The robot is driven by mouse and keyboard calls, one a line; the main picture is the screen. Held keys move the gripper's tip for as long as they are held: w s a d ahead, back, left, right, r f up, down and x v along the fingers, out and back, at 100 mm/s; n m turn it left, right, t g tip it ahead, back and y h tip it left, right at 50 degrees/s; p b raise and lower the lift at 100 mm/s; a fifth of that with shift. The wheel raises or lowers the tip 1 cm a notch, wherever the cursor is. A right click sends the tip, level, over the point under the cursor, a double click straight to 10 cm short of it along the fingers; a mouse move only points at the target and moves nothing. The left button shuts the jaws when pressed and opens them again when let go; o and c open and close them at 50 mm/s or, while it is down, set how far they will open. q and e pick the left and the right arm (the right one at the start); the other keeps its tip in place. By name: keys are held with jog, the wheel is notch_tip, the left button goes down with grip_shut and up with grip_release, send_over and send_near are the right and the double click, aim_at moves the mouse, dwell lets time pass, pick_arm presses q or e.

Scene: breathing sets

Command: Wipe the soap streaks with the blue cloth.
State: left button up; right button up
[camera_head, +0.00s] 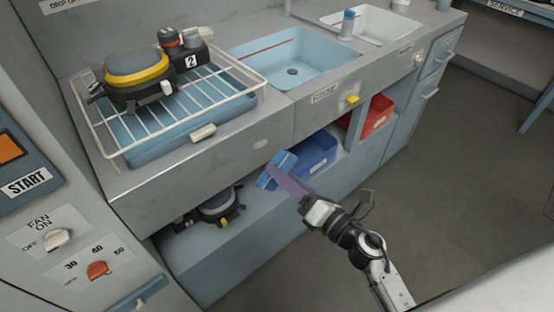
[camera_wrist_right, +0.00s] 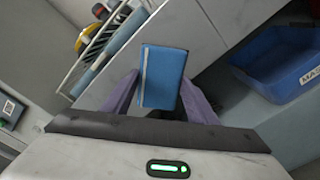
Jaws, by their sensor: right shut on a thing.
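The blue cloth (camera_head: 267,178) is a small folded pad held in my right gripper (camera_head: 288,184), in front of the steel counter's front panel (camera_head: 225,163). In the right wrist view the cloth (camera_wrist_right: 165,80) stands between the two purple fingers of my right gripper (camera_wrist_right: 160,100), with a pale stripe along its left edge. The fingers are shut on it. I cannot tell if the cloth touches the panel. I cannot make out clear soap streaks; a faint pale mark (camera_head: 260,143) shows on the panel. My left gripper is not in view.
A white wire rack (camera_head: 137,152) with a yellow-ringed black device (camera_head: 138,70) stands on the counter. A blue basin (camera_head: 265,52) and a white sink (camera_head: 378,20) lie to its right. A blue bin (camera_head: 318,150) and a red bin (camera_head: 378,112) sit below. Open floor (camera_head: 450,150) lies right.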

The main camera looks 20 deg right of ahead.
aim_at(266, 141)
jog(key=x, duration=0.2)
jog(key=shift+w+a+r, duration=0.1)
jog(key=shift+w+r, duration=0.1)
jog(key=shift+w, duration=0.05)
jog(key=shift+x, duration=1.75)
jog(key=shift+x, duration=0.85)
jog(key=shift+w+d+b, duration=0.1)
jog(key=shift+w+d, duration=0.1)
jog(key=shift+d, duration=0.45)
jog(key=shift+w+d+b, duration=0.15)
jog(key=shift+w+d, duration=0.1)
jog(key=shift+d, duration=0.35)
jog(key=shift+w+d+b, duration=0.1)
jog(key=shift+w+d, duration=0.1)
jog(key=shift+d, duration=0.45)
jog(key=shift+w, duration=0.1)
jog(key=shift+a, duration=0.15)
